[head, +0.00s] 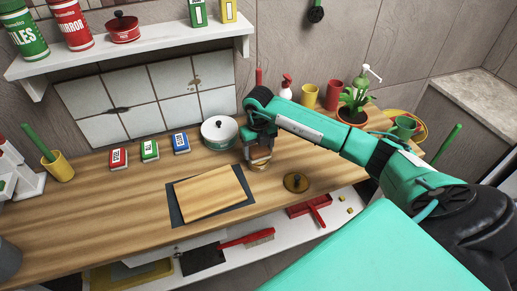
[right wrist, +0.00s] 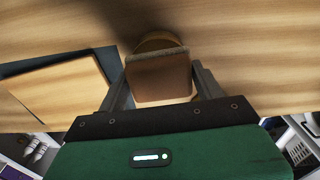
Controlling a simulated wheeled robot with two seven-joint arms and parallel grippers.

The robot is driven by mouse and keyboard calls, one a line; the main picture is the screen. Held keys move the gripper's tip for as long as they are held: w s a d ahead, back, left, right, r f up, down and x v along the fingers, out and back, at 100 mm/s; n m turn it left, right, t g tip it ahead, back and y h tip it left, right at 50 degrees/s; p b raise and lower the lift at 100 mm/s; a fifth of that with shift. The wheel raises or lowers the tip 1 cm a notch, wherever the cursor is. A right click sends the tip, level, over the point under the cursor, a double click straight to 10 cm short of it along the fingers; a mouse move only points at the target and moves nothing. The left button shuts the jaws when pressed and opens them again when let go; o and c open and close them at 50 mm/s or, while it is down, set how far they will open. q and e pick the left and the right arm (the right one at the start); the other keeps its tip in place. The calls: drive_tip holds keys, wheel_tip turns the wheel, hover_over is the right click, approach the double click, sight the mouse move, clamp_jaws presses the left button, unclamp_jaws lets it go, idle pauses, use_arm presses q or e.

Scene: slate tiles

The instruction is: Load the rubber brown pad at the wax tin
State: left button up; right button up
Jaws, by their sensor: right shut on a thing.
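My right gripper (head: 258,150) is shut on the rubber brown pad, a small block whose brown face (right wrist: 158,74) shows between the fingers in the right wrist view. In the head view the gripper hides most of the pad. A round amber-brown tin (right wrist: 158,41), which looks like the wax tin, sits on the wooden counter just beyond the pad and partly behind it. In the head view its edge (head: 259,167) shows just below the gripper. I cannot tell whether pad and tin touch. My left gripper is not in view.
A round brass-coloured lid (head: 295,183) lies to the right on the counter. A wooden board (head: 210,192) on a dark sheet lies to the left. A white lidded pot (head: 219,133) stands behind. A potted plant (head: 356,101) and cups stand at the back right. The counter's left front is clear.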

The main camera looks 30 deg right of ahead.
sight(256, 150)
drive_tip(key=shift+f+b, duration=0.3)
drive_tip(key=shift+f, duration=0.15)
idle(1.2)
drive_tip(key=shift+r, duration=0.1)
drive_tip(key=shift+r+p, duration=2.1)
drive_tip(key=shift+r, duration=1.4)
drive_tip(key=shift+s+a+r+n, duration=0.15)
drive_tip(key=shift+a+n, duration=0.35)
drive_tip(key=shift+n, duration=0.5)
drive_tip(key=s+a+r+m, duration=0.2)
drive_tip(key=s+a+m, duration=0.4)
drive_tip(key=m, duration=1.2)
drive_tip(key=s+a+r+m, duration=0.3)
drive_tip(key=s+a+m, duration=0.4)
drive_tip(key=m, duration=1.1)
drive_tip(key=shift+a, duration=0.5)
